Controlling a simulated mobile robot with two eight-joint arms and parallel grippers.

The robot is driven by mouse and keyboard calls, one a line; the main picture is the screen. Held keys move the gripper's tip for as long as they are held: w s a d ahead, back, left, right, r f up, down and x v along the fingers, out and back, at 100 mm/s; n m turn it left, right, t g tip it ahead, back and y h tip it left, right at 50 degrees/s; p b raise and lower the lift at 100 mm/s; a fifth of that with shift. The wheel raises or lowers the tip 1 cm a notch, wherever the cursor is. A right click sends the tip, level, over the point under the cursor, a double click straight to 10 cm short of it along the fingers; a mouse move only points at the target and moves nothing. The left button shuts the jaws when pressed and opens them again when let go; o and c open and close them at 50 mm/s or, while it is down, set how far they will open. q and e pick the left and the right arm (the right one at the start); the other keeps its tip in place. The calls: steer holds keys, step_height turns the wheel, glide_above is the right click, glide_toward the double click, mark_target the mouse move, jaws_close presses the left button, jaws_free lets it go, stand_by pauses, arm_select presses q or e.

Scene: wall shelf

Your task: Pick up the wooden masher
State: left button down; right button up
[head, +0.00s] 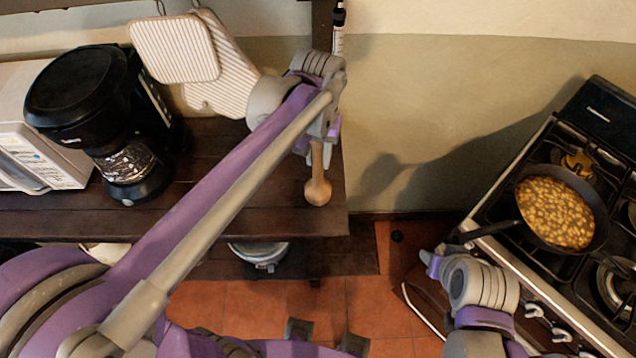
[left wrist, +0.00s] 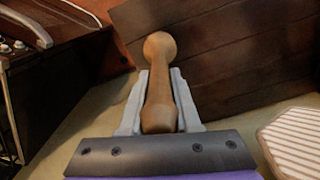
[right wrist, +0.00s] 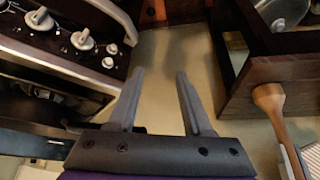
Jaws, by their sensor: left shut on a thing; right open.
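The wooden masher (head: 317,180) is light brown with a rounded end and a narrow handle. In the head view it hangs down from my left gripper (head: 318,136), in front of the right end of the wooden shelf (head: 230,190). In the left wrist view the masher (left wrist: 159,85) lies between the two fingers of my left gripper (left wrist: 160,105), which is shut on it. The masher also shows at the right of the right wrist view (right wrist: 272,105). My right gripper (right wrist: 155,85) is open and empty, away from the masher, near the stove.
A black coffee maker (head: 105,115) and a white microwave (head: 35,140) stand on the shelf at left. Striped pot holders (head: 180,50) hang on the wall. A stove (head: 480,195) with a filled pan (head: 555,212) stands at right. Tiled floor shows between.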

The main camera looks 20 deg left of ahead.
mark_target(318, 147)
arm_select(q)
steer(key=shift+r, duration=0.15)
steer(key=shift+r, duration=0.6)
step_height(318, 147, up, 2)
steer(key=shift+s+r, duration=0.1)
steer(key=shift+r, duration=0.05)
steer(key=s+d, duration=0.2)
steer(key=s, duration=0.6)
steer(key=s+d+b, duration=0.1)
steer(key=s+d, duration=0.2)
steer(key=s, duration=0.6)
